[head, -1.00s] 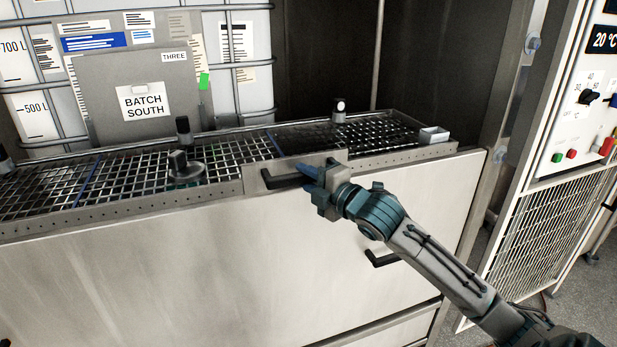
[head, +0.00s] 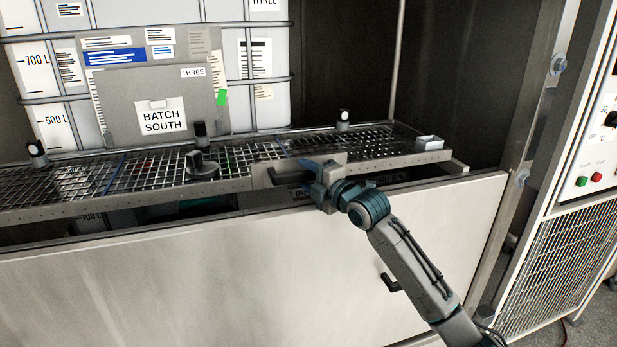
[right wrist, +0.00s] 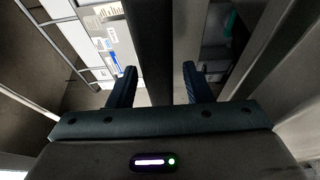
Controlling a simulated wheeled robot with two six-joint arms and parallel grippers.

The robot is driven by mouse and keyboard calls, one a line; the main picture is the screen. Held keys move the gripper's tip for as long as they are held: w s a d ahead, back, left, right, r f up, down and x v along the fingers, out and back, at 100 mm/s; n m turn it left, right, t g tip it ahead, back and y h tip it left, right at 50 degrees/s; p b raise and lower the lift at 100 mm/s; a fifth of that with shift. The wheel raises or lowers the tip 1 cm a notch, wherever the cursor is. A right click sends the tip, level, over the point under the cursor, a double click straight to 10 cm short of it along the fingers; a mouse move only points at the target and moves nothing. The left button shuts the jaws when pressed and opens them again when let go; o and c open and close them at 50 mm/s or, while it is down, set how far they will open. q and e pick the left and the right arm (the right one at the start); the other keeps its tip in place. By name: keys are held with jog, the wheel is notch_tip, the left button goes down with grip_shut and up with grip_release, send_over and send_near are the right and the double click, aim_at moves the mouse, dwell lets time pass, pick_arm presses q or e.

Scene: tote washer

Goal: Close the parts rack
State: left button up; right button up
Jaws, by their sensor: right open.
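The parts rack (head: 75,203) is a wire-mesh tray with a perforated metal front edge, set above the pale front panel of the washer. Its front plate carries a dark bar handle (head: 284,177). My right gripper (head: 309,178) is at the right end of this handle, with its fingers pointing left in the head view. In the right wrist view the two fingers (right wrist: 157,80) are apart, with a dark bar between them. I cannot tell whether they touch it. The rack's front edge sits back from the panel's top edge, leaving a dark gap. My left gripper is not in view.
A pale front panel (head: 180,290) with a dark handle (head: 390,283) is below the rack. Dark knobs stand on the rack, and a small metal box (head: 429,143) sits at its right end. Behind is a caged tank (head: 265,95). A control cabinet (head: 590,150) stands at right.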

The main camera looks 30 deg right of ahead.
jog(key=shift+s+f, duration=0.1)
jog(key=shift+s, duration=0.15)
jog(key=s+d+b, duration=0.1)
jog(key=s+b, duration=0.4)
jog(key=s, duration=0.5)
jog(key=shift+d, duration=0.35)
jog(key=shift+s, duration=0.1)
